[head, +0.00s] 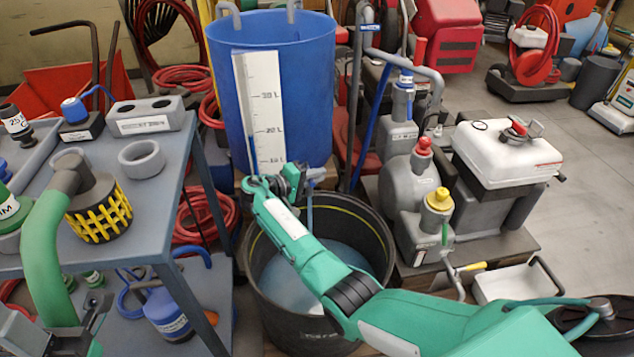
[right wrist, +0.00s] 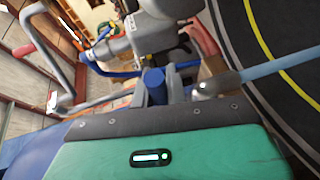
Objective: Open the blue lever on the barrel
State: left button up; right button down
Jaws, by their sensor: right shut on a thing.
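The blue barrel (head: 300,95) stands at the centre back with a white litre scale on its front. My right gripper (head: 292,178) is at the tap low on the barrel's front. In the right wrist view, its two grey fingers are shut on the blue lever (right wrist: 153,84). The lever is mostly hidden in the head view. A pale blue streak (right wrist: 262,69) runs from the metal spout (right wrist: 206,88) toward the tub and looks like water. My left gripper (head: 88,322) is at the lower left, partly cut off, its opening unclear.
A black tub (head: 382,235) with water stands below the tap, under my right arm. A blue-grey table (head: 150,215) with pump fittings is at the left. Grey pumps (head: 410,185) and a white tank (head: 505,155) crowd the right. Clear floor lies at the far right.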

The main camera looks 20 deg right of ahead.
jog(key=shift+a+m+g, duration=0.1)
jog(key=shift+m+g, duration=0.2)
jog(key=shift+g, duration=0.1)
jog(key=c, duration=1.4)
grip_release()
